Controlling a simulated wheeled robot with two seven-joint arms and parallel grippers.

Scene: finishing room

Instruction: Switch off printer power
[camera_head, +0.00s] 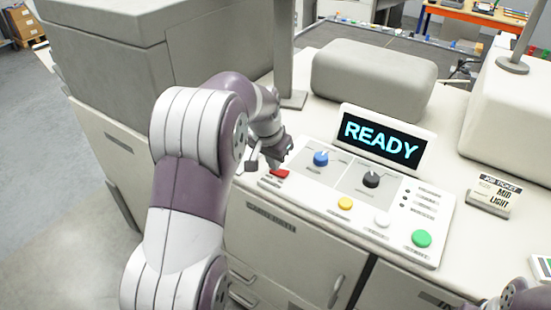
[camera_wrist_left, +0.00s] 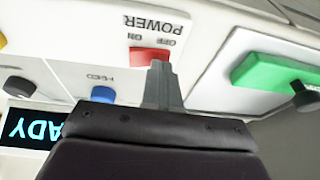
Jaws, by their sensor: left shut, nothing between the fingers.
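The red power switch (camera_head: 280,173) sits at the left end of the printer's control panel (camera_head: 318,198). In the left wrist view the red switch (camera_wrist_left: 150,55) lies under the labels POWER, OFF and ON, which appear upside down. My left gripper (camera_wrist_left: 160,68) is shut and empty, its fingertips at the switch's edge; I cannot tell if they touch it. In the head view the left gripper (camera_head: 265,163) is just above and left of the switch. The display (camera_head: 381,140) reads READY. My right arm (camera_head: 525,297) shows only at the lower right corner, its gripper out of view.
The panel also carries a blue knob (camera_head: 321,158), a black knob (camera_head: 371,179), and yellow (camera_head: 345,203), white (camera_head: 382,219) and green (camera_head: 421,238) buttons. A job ticket (camera_head: 494,194) stands at the right.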

